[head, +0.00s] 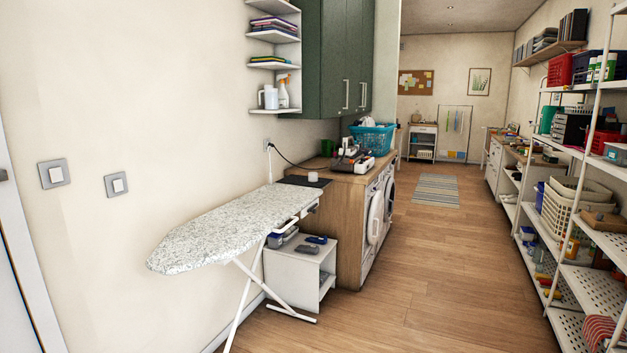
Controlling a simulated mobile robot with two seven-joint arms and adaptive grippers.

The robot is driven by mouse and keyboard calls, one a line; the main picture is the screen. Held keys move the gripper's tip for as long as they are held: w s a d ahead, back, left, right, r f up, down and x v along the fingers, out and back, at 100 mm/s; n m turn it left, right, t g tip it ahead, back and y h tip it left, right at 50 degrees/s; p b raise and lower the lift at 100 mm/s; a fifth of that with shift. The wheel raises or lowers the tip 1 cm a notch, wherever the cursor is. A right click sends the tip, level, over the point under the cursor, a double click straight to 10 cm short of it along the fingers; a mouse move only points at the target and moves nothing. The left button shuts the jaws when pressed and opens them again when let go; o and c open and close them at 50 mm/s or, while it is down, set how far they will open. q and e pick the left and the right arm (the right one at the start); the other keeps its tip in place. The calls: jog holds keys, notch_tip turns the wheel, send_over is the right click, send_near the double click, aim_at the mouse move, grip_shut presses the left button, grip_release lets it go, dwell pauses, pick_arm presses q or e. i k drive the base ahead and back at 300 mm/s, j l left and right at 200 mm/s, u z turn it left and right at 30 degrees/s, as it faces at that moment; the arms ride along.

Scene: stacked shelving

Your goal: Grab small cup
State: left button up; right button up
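A small white cup-like object (313,176) stands near the front left corner of the wooden counter (345,180), by a dark mat (303,181). It is too small in the head view to be sure that it is a cup. A white jug-like container (270,98) stands on the lowest wall shelf, beside a spray bottle. Neither of my grippers is in view.
An ironing board (225,228) stands along the left wall, in front of the counter. A low white cabinet (290,263) sits under its far end. White metal shelving (585,270) with baskets lines the right. The wooden floor (430,270) between is clear.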

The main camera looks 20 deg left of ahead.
aim_at(312, 176)
jog(key=i+l, duration=0.1)
jog(key=i, duration=3.2)
jog(key=i+u, duration=0.4)
jog(key=i, duration=0.25)
jog(key=i+l+u, duration=0.15)
jog(key=i+u, duration=0.25)
jog(key=i, duration=0.2)
